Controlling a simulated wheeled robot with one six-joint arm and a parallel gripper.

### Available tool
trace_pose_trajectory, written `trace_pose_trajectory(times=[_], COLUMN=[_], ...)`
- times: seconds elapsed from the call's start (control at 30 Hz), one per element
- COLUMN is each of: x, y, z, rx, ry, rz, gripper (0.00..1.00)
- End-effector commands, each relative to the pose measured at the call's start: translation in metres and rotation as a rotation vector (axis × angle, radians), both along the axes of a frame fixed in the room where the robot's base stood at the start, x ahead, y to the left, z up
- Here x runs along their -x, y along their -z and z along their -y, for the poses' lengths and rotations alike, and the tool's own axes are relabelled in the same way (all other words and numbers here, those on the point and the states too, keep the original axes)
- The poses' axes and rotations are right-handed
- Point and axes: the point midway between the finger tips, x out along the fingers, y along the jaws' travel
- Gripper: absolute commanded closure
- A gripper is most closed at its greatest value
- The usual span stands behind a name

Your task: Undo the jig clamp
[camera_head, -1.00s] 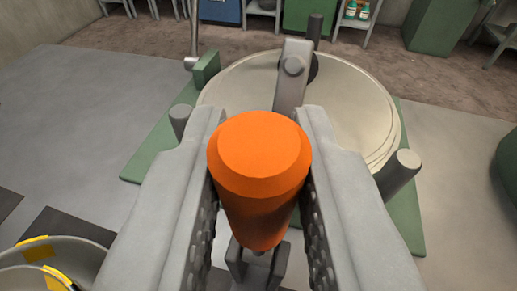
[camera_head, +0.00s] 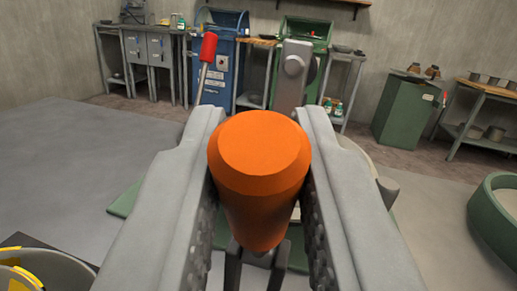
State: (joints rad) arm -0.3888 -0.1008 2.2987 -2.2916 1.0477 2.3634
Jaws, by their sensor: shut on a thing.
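My gripper (camera_head: 260,120) is shut on the orange handle (camera_head: 258,175) of the jig clamp, one jaw on each side. The clamp's grey arm (camera_head: 291,80) with a round bolt head stands up beyond the handle, seen against the workshop's back wall. The clamp's grey bracket (camera_head: 281,265) shows below the handle. The green jig base (camera_head: 126,203) is mostly hidden behind my jaws. Only a right-hand part of the pale round disc (camera_head: 357,155) shows, so its contact with the clamp is hidden.
A red-handled lever (camera_head: 208,47) rises behind the jig at left. A grey post (camera_head: 388,190) stands at the jig's right. A green round tub (camera_head: 490,225) is at far right, and a grey drum (camera_head: 50,272) with yellow marks at lower left. Floor at left is clear.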

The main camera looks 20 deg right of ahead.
Motion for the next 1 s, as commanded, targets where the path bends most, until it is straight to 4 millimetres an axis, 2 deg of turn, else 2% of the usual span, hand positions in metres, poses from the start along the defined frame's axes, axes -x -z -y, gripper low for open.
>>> trace_pose_trajectory(times=[0.33, 0.37, 0.47, 0.77, 0.87, 1.0], x=[0.001, 0.001, 0.001, 0.001, 0.007, 0.024], y=[0.003, 0.003, 0.002, 0.001, 0.002, 0.005], z=[0.000, 0.000, 0.000, 0.000, -0.002, -0.009], rx=[0.003, 0.003, 0.002, 0.002, 0.002, 0.002], ry=[0.000, 0.000, 0.000, -0.001, -0.001, -0.003], rz=[-0.003, -0.003, -0.003, -0.002, -0.002, -0.001], gripper=[1.00, 0.75, 0.57, 0.57, 0.57, 0.57])
